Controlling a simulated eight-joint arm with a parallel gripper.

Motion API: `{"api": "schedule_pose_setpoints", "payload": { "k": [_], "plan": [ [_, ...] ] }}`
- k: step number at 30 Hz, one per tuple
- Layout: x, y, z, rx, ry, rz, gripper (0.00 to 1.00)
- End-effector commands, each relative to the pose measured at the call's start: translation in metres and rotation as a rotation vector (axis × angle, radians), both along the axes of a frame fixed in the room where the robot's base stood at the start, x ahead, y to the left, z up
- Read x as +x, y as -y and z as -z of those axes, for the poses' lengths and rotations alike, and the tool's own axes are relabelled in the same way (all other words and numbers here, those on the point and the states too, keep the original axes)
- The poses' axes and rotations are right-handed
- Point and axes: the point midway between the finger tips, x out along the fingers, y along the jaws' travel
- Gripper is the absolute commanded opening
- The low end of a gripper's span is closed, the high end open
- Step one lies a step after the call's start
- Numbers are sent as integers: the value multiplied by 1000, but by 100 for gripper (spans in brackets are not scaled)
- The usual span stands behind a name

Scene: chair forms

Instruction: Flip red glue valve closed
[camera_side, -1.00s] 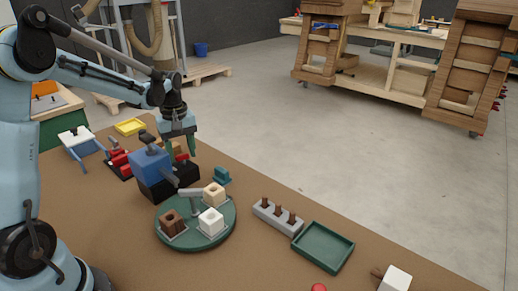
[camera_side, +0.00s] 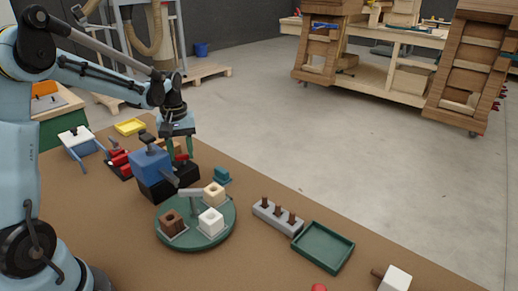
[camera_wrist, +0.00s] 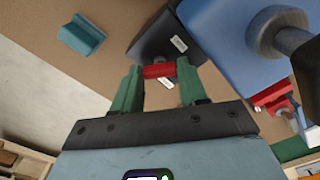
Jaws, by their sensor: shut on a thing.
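The red valve handle (camera_wrist: 158,71) shows as a short red bar between my gripper's green fingertips in the wrist view. It also shows as a small red patch in the side view (camera_side: 181,158), partly covered by the fingers. My gripper (camera_side: 180,154) points down at the dark glue unit, and its fingers (camera_wrist: 157,74) are shut on the red handle. The glue unit has a black base (camera_side: 168,184) and a blue block (camera_side: 149,163) with a dark knob on top. The handle sits against the black base (camera_wrist: 160,38). Its exact angle is hard to tell.
A green turntable (camera_side: 220,232) with several blocks stands in front of the unit. A teal block (camera_side: 221,174) lies to the right. A grey peg holder (camera_side: 276,217) and a green tray (camera_side: 323,246) are farther right. Red clamps (camera_side: 117,160) are at left.

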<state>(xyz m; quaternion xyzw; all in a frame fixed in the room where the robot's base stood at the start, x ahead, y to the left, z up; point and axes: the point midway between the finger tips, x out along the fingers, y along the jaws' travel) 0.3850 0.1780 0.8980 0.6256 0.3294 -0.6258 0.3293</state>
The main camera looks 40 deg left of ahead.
Motion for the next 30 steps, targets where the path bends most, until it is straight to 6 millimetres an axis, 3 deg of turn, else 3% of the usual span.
{"api": "schedule_pose_setpoints", "payload": {
  "k": [18,30],
  "plan": [
    [0,0,0,0,0,581,12],
    [0,0,0,1,1,871,12]
  ]
}}
